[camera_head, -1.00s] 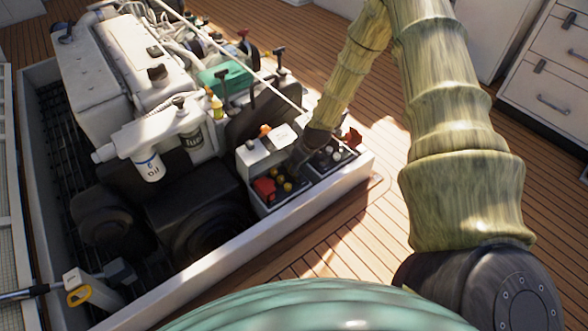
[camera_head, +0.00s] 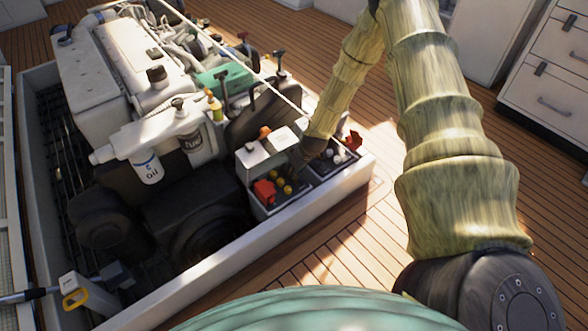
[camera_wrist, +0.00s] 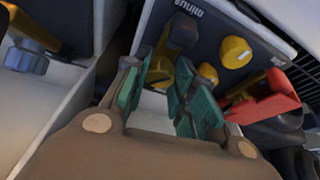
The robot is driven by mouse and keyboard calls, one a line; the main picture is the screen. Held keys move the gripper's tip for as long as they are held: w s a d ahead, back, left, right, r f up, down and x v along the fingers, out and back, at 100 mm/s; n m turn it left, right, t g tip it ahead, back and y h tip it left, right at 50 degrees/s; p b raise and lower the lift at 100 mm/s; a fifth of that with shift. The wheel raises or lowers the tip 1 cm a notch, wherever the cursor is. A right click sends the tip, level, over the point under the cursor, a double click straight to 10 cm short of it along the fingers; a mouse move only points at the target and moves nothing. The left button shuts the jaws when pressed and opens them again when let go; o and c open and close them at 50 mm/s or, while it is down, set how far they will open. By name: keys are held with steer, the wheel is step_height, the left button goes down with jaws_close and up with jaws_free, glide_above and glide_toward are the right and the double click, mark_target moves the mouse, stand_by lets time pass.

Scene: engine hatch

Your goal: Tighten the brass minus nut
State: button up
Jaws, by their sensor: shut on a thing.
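The brass minus nut (camera_wrist: 160,69) shows as a yellow-brown piece between my gripper's fingers in the wrist view, beneath the edge of a panel lettered "minus" (camera_wrist: 188,8). My gripper (camera_wrist: 165,95), with teal finger pads, is shut on it. The fingers hide part of the nut, so its seating cannot be told. In the head view my gripper (camera_head: 296,162) reaches down into the battery box at the engine's right corner, too small there to show the grip.
Yellow round knobs (camera_wrist: 235,52) and a red lever (camera_wrist: 265,98) sit close to the right finger. A dark post (camera_wrist: 182,32) stands just beyond the fingertips. The white hatch rim (camera_head: 318,208) runs in front. The wooden deck (camera_head: 345,250) outside is clear.

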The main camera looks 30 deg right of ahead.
steer(key=shift+r+m+p, duration=0.15)
steer(key=shift+m+p, duration=0.15)
steer(key=shift+p, duration=0.2)
steer(key=shift+a+r+m+h+p, duration=0.1)
steer(key=shift+m+h+p, duration=0.4)
steer(key=shift+m+p, duration=0.6)
steer(key=m+h+p, duration=0.1)
steer(key=m+p, duration=0.1)
steer(key=shift+a+m+p, duration=0.1)
steer(key=shift+m+p, duration=0.2)
steer(key=shift+p, duration=0.1)
steer(key=shift+m+h+p, duration=0.5)
steer(key=shift+m+p, duration=0.2)
steer(key=shift+m, duration=0.3)
steer(key=shift+f, duration=0.2)
steer(key=o, duration=1)
steer(key=shift+o, duration=0.2)
